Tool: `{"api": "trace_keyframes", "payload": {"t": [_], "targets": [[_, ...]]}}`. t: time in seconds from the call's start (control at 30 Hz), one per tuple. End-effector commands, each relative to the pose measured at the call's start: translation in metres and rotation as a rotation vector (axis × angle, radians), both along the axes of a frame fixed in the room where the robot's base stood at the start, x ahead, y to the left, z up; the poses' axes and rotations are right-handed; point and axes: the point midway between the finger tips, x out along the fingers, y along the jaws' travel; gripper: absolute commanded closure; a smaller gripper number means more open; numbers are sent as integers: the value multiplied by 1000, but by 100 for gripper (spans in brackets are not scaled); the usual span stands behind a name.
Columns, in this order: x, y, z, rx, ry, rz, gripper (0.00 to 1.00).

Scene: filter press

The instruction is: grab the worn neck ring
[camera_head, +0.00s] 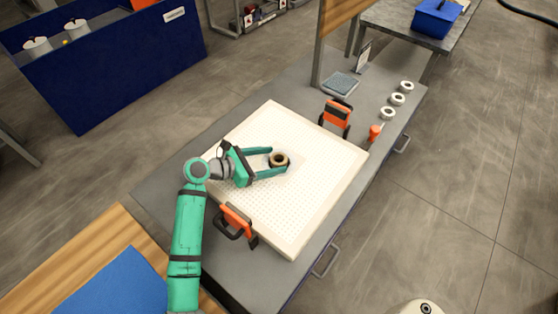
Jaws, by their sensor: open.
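The worn neck ring (279,160), a small dark and brassy ring, lies near the middle of the white perforated filter plate (312,205). My gripper (279,161) is open, with its two green fingers reaching right along the plate. One finger is on the far side of the ring and the other on the near side. The ring sits between the fingertips. I cannot tell whether either finger touches it, or how high the fingers are above the plate.
Orange-and-black handles stand at the plate's far edge (337,115) and near edge (237,222). Several pale rings (397,99) and an orange object (375,133) lie on the grey bench right of the plate. A blue-grey pad (340,84) lies at the back. A blue bin (435,18) stands farther off.

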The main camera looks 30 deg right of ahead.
Motion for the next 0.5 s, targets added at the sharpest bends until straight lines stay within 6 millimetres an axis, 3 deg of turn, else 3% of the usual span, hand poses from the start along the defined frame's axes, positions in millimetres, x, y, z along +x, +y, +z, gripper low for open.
{"api": "trace_keyframes", "payload": {"t": [0.3, 0.5], "targets": [[0, -9, -4, 0, 0, 2, 35], [0, -9, -4, 0, 1, 1, 79]]}}
